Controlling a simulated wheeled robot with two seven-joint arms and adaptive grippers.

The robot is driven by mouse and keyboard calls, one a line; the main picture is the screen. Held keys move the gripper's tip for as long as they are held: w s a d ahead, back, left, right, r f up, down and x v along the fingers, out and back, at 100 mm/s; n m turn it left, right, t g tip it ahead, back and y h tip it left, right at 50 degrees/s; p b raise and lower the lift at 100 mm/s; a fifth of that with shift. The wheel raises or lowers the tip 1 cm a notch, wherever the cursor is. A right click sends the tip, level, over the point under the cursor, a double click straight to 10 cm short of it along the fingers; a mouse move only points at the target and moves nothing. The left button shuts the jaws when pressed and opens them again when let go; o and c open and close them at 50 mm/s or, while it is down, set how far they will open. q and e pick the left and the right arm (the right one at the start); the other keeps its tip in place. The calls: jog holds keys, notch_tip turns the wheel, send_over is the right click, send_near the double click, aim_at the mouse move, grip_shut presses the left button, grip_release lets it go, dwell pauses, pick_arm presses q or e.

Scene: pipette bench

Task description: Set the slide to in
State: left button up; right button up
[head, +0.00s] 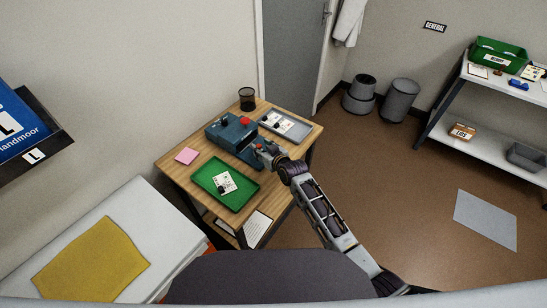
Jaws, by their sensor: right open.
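A blue bench device (228,130) stands at the back of the wooden table (176,168). It has a dark knob and a red part on top, and a low blue part reaches toward the right front. I cannot make out which part is the slide or how it is set. My right gripper (262,151) is open at the right front of the device, close to a small red part. I cannot tell whether it touches. The gripper hides some of the device's right front. My left gripper is not in view.
A green tray (208,190) with a white card lies in front of the device. A grey tray (298,131) with cards is behind on the right, near a black mesh cup (247,99). A pink note (186,156) lies on the left.

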jog(key=shift+v, duration=4.8)
jog(key=shift+s+f, duration=0.1)
